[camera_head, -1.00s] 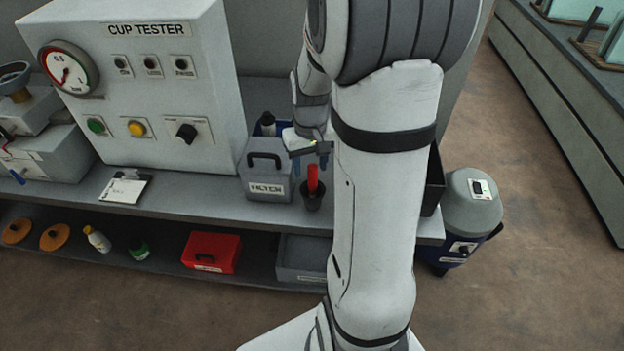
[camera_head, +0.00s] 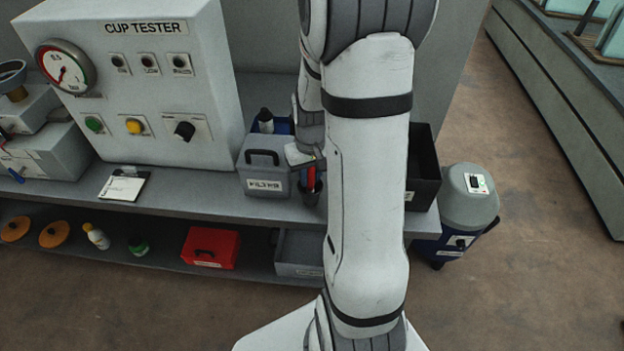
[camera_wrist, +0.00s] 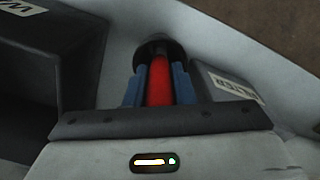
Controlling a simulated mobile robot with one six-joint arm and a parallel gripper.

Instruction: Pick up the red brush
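In the wrist view the red handle (camera_wrist: 159,85) runs between the two blue fingers of my gripper (camera_wrist: 160,82), with the dark cup (camera_wrist: 160,50) beyond. The fingers lie close along both sides of the handle. I cannot tell whether they press on it. In the head view my gripper (camera_head: 310,176) is at the handle, partly hidden by my arm. The brush's lower end is hidden in the cup.
A grey labelled case (camera_head: 264,174) stands just left of the cup. A black open bin (camera_head: 427,165) is to the right, behind my arm. The cup tester (camera_head: 150,80) stands at the left. The lower shelf holds a red box (camera_head: 210,248) and a grey bin (camera_head: 298,262).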

